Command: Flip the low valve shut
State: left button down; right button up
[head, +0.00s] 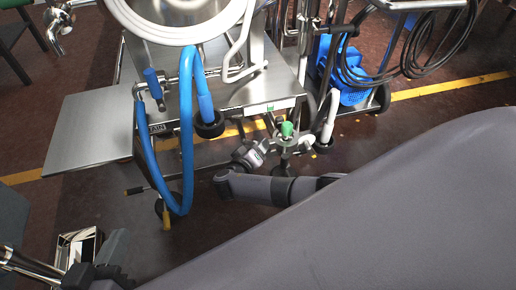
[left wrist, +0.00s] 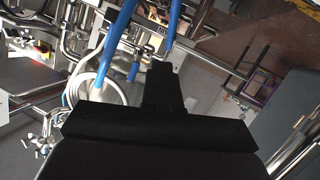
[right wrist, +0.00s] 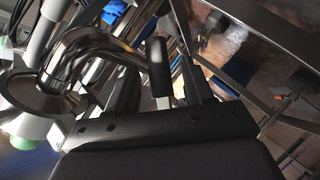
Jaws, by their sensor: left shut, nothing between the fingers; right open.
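In the right wrist view, a bent shiny pipe (right wrist: 95,45) with a flared end and a black lever grip (right wrist: 158,68) show at my right gripper (right wrist: 152,80). The gripper is open and the grip appears between its fingers; I cannot tell whether they touch it. A green knob (head: 287,128) sits on low pipework under the cart in the head view, close to my right wrist. I cannot tell for sure which fitting is the low valve. My left gripper (head: 115,246) is shut and empty at the lower left, apart from the cart. Its fingers also show in the left wrist view (left wrist: 160,85).
A steel cart (head: 90,128) on castors carries a blue hose (head: 187,130) looping low in front, a blue lever (head: 152,82) and a white coiled hose (head: 165,30). A blue unit (head: 345,85) and a black cable (head: 425,45) are right. Dark floor lies open left.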

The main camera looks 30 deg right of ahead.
jog(key=p+v, duration=0.2)
jog(key=v, duration=0.5)
jog(key=shift+w, duration=0.1)
